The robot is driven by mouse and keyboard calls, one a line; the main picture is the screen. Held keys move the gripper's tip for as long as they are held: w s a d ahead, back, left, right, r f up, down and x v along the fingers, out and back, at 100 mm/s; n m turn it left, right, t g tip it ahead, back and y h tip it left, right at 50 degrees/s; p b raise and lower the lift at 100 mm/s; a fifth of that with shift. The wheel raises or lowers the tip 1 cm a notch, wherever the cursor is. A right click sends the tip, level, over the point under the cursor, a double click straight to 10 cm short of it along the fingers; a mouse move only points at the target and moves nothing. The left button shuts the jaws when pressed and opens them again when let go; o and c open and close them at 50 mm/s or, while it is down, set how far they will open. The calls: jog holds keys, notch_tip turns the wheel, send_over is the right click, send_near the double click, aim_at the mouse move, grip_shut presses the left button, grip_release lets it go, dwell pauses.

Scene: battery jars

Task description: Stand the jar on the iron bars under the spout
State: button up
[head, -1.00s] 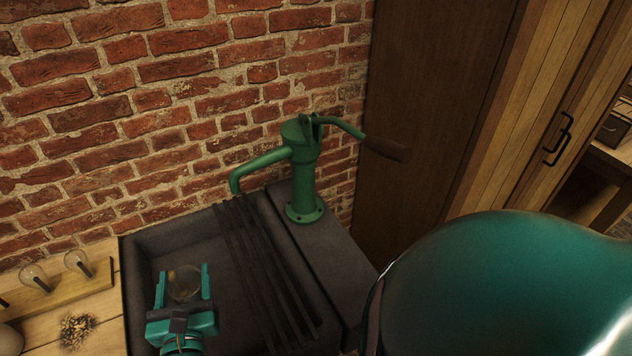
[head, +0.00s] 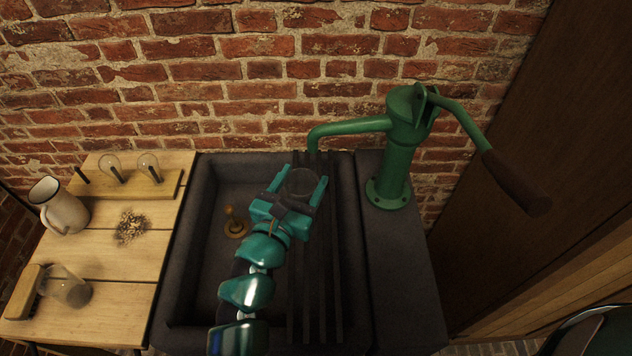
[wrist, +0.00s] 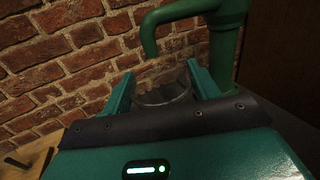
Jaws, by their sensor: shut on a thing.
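My gripper (head: 303,178) is shut on a clear glass jar (head: 301,186), a finger on each side of it. The jar appears upright, its round rim facing up. In the head view it overlaps the far part of the dark iron bars (head: 320,285), just below the green spout (head: 313,142). In the wrist view the jar (wrist: 165,92) shows between my fingertips, with the spout mouth (wrist: 149,45) above and slightly left. The jar's base is hidden by my gripper, so I cannot tell whether it touches the bars.
The dark sink (head: 205,225) lies under the bars and holds a small brass piece (head: 235,222). The green pump (head: 400,150) stands at right with its handle (head: 515,182). A wooden table at left bears a pitcher (head: 62,208), a bulb rack (head: 130,186) and another glass vessel (head: 68,288).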

aim_at(305, 177)
jog(key=w, duration=0.1)
jog(key=w+f, duration=0.1)
jog(key=w, duration=0.1)
jog(key=w+d+p, duration=0.1)
jog(key=shift+w+d+f, duration=0.1)
jog(key=shift+w+f, duration=0.05)
jog(key=shift+f, duration=0.25)
jog(key=w+d+f+p, duration=0.1)
jog(key=w+f+p, duration=0.2)
jog(key=f, duration=0.6)
jog(key=shift+w, duration=0.75)
jog(key=shift+f+b, duration=0.25)
jog(key=shift+b, duration=0.05)
jog(key=o, duration=1.3)
jog(key=shift+r, duration=0.1)
jog(key=shift+o, duration=0.2)
jog(key=shift+r, duration=0.1)
